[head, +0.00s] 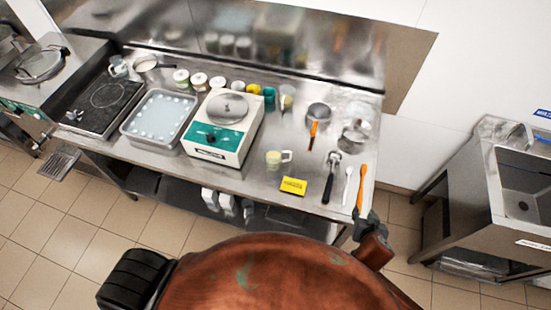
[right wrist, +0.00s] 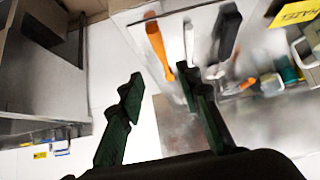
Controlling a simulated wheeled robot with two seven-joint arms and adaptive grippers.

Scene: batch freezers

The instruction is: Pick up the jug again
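A small clear jug (head: 274,160) with a handle and pale yellow contents stands upright near the front of the steel counter, right of the white and green scale. A second clear jug (head: 118,67) stands at the back left. My right gripper (head: 368,225) is at the counter's front right corner, well apart from both jugs. In the right wrist view its two dark fingers (right wrist: 160,85) are spread, with nothing held between them. I cannot tell whether a jug shows at that view's right edge. My left gripper is not in view.
An orange spatula (head: 361,188), a white spoon (head: 347,185) and a black-handled tool (head: 330,180) lie close to the right gripper. A yellow label (head: 293,186) lies in front of the near jug. A tray (head: 160,117) and the scale (head: 225,128) fill the middle. A sink (head: 522,180) stands right.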

